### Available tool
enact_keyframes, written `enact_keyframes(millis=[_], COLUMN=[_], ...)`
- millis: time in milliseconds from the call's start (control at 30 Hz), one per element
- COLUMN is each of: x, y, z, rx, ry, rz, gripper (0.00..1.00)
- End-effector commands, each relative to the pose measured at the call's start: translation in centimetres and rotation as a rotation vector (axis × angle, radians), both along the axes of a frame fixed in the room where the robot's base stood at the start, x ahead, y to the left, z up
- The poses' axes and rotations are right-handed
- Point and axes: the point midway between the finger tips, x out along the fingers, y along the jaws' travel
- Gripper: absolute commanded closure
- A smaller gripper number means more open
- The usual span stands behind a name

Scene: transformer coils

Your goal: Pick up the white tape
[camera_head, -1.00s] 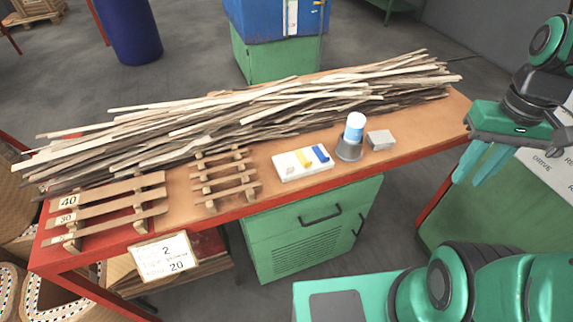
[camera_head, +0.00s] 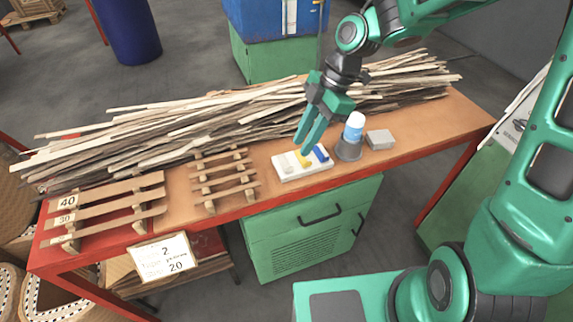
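A shallow white tray (camera_head: 287,175) lies on the workbench. It holds a blue piece (camera_head: 320,153) at the right, a yellow piece (camera_head: 303,159) in the middle, and a pale area at the left that may be the white tape; it barely stands out from the white tray. My gripper (camera_head: 306,144) points down at the tray's back edge, just above the yellow and blue pieces. Its two fingers are apart with a narrow gap seen at a slant, and nothing shows between them. The exact height above the tray is hard to tell.
A grey cup (camera_head: 347,151) with a white and blue bottle (camera_head: 354,127) stands right of the tray, beside a grey block (camera_head: 380,139). A long pile of wooden strips (camera_head: 180,135) lies behind. Wooden racks (camera_head: 222,182) stand left. The bench's right end (camera_head: 450,118) is clear.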

Motion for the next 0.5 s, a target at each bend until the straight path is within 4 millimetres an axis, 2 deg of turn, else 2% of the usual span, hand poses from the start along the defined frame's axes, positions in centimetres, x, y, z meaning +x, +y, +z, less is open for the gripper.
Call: enact_keyframes(millis=[100,367,500], x=[-0.2,-0.4,-0.7], y=[0.7,1.3,2.0], z=[-1.6,-3.2,-5.0], rx=[0.000,-0.002,-0.002], ry=[0.003,0.002,0.004], rz=[0.000,-0.001,-0.001], gripper=[0.76,0.76,0.76])
